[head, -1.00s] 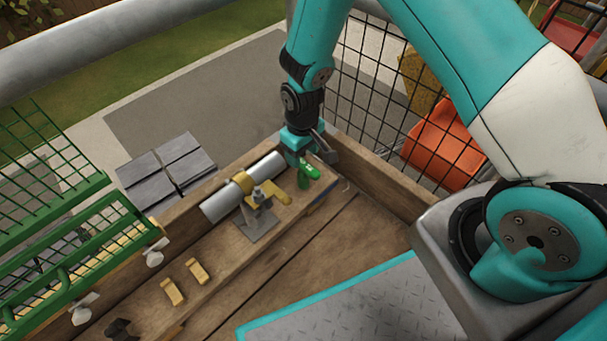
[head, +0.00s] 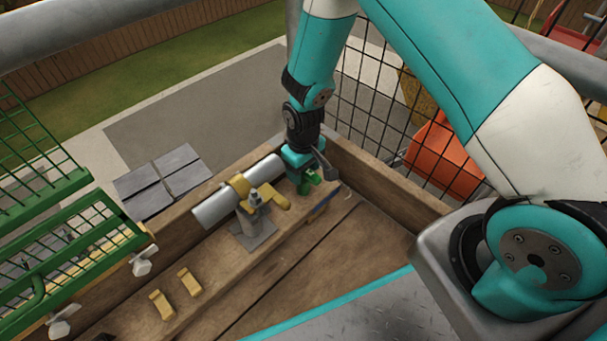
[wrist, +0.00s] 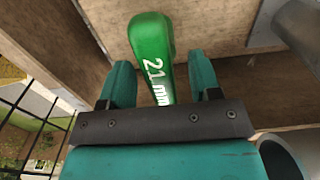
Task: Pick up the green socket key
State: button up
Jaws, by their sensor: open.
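The green socket key (wrist: 151,43) shows in the wrist view with white lettering reading "21 mm". Its handle runs between the two teal fingers of my gripper (wrist: 161,80), with a gap on each side. The fingers are open, and the key's lower part is hidden behind the gripper body. In the head view my gripper (head: 308,178) is low at the far right end of the wooden shelf, and only a small part of the green key (head: 313,177) shows beside it.
A yellow-handled tool on a metal stand (head: 254,220) and a grey pipe (head: 212,210) lie just left of my gripper. Two small yellow blocks (head: 189,281) rest nearer. A wooden side board (head: 385,180) and black mesh (head: 360,100) bound the right.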

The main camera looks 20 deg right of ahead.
jog(key=shift+f, duration=0.2)
dwell(0.3)
grip_shut()
jog(key=shift+r, duration=0.1)
